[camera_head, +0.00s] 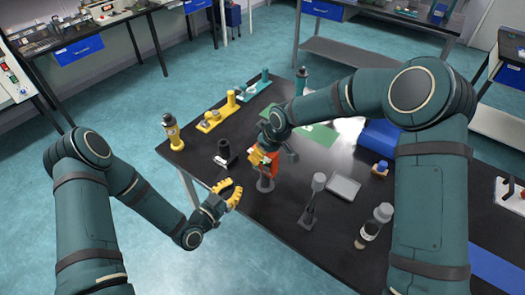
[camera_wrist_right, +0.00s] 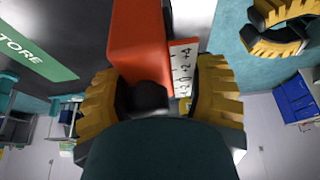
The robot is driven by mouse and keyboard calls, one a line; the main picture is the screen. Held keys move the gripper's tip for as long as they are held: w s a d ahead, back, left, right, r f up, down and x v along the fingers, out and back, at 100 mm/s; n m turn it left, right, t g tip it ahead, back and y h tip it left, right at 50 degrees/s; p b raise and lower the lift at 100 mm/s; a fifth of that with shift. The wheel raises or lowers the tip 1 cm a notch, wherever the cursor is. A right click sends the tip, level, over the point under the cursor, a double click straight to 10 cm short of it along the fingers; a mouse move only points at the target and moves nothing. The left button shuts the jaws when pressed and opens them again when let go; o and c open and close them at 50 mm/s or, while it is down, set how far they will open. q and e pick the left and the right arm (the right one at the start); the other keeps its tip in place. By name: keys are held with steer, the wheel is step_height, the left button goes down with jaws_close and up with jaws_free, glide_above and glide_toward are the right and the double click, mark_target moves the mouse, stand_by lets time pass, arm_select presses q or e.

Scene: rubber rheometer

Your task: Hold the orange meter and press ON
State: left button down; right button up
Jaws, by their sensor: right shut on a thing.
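The orange meter (camera_head: 271,166) is above the near part of the black table, just over a small grey stand (camera_head: 265,183); I cannot tell if they touch. My right gripper (camera_head: 262,157) is shut on it. In the right wrist view the orange body (camera_wrist_right: 145,35) stands between the yellow fingers of this gripper (camera_wrist_right: 160,100), with a white marked scale (camera_wrist_right: 183,68) on its side. The ON button cannot be made out. My left gripper (camera_head: 233,195) is open and empty, left of the meter beyond the table's edge. It also shows in the wrist view (camera_wrist_right: 278,29).
A black cylinder piece (camera_head: 225,153) stands left of the meter. A grey tray (camera_head: 343,188), a dark upright tool (camera_head: 313,195) and a clear jar (camera_head: 375,223) stand to the right.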

mark_target(265, 170)
stand_by(0.6)
arm_select(q)
steer(key=w+d+n+y, duration=0.1)
steer(key=w+n+y, duration=0.2)
steer(key=n, duration=0.8)
steer(key=w+d+f+n+y, duration=0.1)
steer(key=n+y, duration=0.5)
steer(key=n, duration=0.6)
steer(key=shift+w+d+f+g, duration=0.3)
steer(key=shift+w+d, duration=0.45)
steer(key=shift+w, duration=0.2)
steer(key=shift+w+r, duration=0.1)
steer(key=shift+w+d, duration=0.3)
